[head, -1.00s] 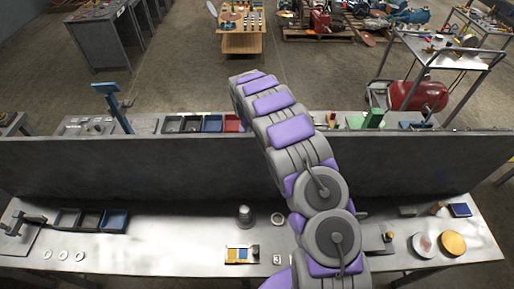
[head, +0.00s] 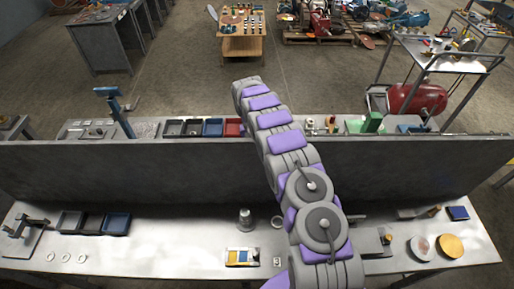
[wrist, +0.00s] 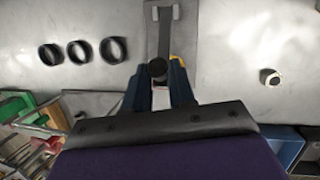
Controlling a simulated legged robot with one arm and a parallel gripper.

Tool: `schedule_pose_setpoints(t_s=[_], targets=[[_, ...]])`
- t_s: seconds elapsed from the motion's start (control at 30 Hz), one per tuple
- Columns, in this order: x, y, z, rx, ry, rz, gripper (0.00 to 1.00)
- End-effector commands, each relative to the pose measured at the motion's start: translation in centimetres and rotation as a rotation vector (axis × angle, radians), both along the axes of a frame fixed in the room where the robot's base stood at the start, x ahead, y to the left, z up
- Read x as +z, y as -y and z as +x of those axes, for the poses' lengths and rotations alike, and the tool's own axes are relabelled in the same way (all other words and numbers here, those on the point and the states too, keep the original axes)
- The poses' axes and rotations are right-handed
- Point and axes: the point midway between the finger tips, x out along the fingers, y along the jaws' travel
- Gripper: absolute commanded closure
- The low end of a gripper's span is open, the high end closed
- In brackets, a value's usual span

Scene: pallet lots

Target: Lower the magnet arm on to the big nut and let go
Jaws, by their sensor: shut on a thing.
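In the wrist view, my gripper (wrist: 158,92) has its dark blue fingers closed around the dark round end of the magnet arm (wrist: 164,38). The grey bar of the arm runs away from the fingers to the top edge, over a grey plate. A small pale nut-like piece with a dark side (wrist: 271,77) lies apart on the bench to the right; I cannot tell if it is the big nut. What is beneath the held end is hidden by the fingers. In the head view my gripper is not visible, with my own arm stretching over the divider.
Three dark rings (wrist: 82,51) lie left of the plate in the wrist view. Green and red items (wrist: 38,120) crowd the lower left, and a blue tray (wrist: 283,146) is at lower right. In the head view a grey divider (head: 130,170) stands behind the near bench (head: 170,250).

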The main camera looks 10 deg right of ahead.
Motion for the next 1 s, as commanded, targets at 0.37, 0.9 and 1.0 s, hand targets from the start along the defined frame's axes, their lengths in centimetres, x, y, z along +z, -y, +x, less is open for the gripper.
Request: schedule_pose_setpoints(t_s=[0.37, 0.9, 1.0], targets=[[-0.19, 0.13, 0.57, -0.002, 0.009, -0.002, 1.0], [-0.12, 0.11, 0.32, -0.002, 0.007, 0.0, 0.52], [-0.13, 0.11, 0.29, -0.001, 0.006, -0.001, 0.52]])
